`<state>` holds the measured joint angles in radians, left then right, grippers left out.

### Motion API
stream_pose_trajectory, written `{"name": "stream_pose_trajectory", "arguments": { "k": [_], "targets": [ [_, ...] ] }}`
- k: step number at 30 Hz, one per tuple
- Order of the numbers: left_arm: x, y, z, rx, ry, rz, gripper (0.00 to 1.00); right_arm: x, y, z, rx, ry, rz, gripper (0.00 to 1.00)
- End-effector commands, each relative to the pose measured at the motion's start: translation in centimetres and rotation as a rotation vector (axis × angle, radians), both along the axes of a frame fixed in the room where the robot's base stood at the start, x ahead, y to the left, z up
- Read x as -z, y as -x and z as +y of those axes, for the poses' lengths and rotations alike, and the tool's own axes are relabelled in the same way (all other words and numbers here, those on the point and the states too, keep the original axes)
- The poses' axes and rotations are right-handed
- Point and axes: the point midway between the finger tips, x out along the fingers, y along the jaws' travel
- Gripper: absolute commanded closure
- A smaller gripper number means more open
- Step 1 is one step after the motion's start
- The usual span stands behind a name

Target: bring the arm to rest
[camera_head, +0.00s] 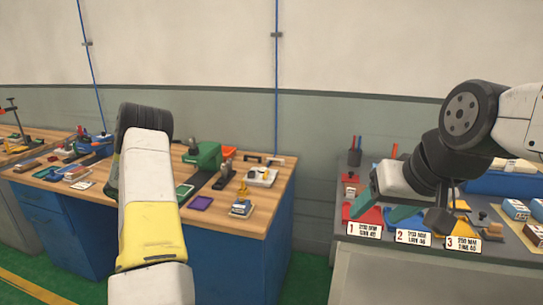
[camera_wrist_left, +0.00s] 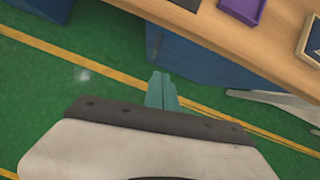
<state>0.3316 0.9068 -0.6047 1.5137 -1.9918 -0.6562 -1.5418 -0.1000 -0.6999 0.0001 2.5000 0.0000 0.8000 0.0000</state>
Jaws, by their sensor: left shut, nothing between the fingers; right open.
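My right arm comes in from the right edge, above that bench. My left arm rises from the bottom of the head view, white with a yellow band, and its gripper is hidden there. In the left wrist view my left gripper (camera_wrist_left: 162,90) is shut and empty. Its teal fingers are together over the green floor, close to the blue side of a workbench.
A wooden workbench (camera_head: 265,218) with tools and small parts stands behind my left arm. A grey bench (camera_head: 420,247) with numbered labels, coloured trays and boxes is at the right. A purple tray (camera_wrist_left: 243,10) lies near the wooden bench's edge. Green floor (camera_wrist_left: 60,90) is clear.

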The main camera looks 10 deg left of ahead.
Motion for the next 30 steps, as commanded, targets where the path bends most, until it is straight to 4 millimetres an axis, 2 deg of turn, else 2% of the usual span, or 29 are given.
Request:
{"name": "stream_pose_trajectory", "arguments": {
  "k": [5, 6, 9, 13, 15, 18, 21, 25, 30],
  "targets": [
    [-10.3, -4.6, -1.6, -0.354, 0.099, -0.252, 1.0, 0.0, 0.0, 0.0, 0.0, 0.0, 0.0, 0.39],
    [-13.2, -5.4, -2.2, -0.463, 0.145, -0.318, 1.0, 0.0, 0.0, 0.0, 0.0, 0.0, 0.0, 0.39],
    [-19.7, -5.8, -3.8, -0.732, 0.288, -0.457, 1.0, 0.0, 0.0, 0.0, 0.0, 0.0, 0.0, 0.39],
    [-26.6, -4.3, -6.6, -1.067, 0.515, -0.578, 1.0, 0.0, 0.0, 0.0, 0.0, 0.0, 0.0, 0.39],
    [-29.5, -2.6, -8.5, -1.24, 0.651, -0.612, 1.0, 0.0, 0.0, 0.0, 0.0, 0.0, 0.0, 0.39],
    [-32.7, 0.5, -11.9, -1.48, 0.852, -0.616, 1.0, 0.0, 0.0, 0.0, 0.0, 0.0, 0.0, 0.39],
    [-34.6, 4.4, -15.8, -1.71, 1.045, -0.568, 1.0, 0.0, 0.0, 0.0, 0.0, 0.0, 0.0, 0.39],
    [-35.7, 10.3, -21.7, -1.999, 1.267, -0.428, 1.0, 0.0, 0.0, 0.0, 0.0, 0.0, 0.0, 0.39],
    [-35.3, 19.1, -30.2, -2.347, 1.451, -0.138, 1.0, 0.0, 0.0, 0.0, 0.0, 0.0, 0.0, 0.39]
  ]
}}
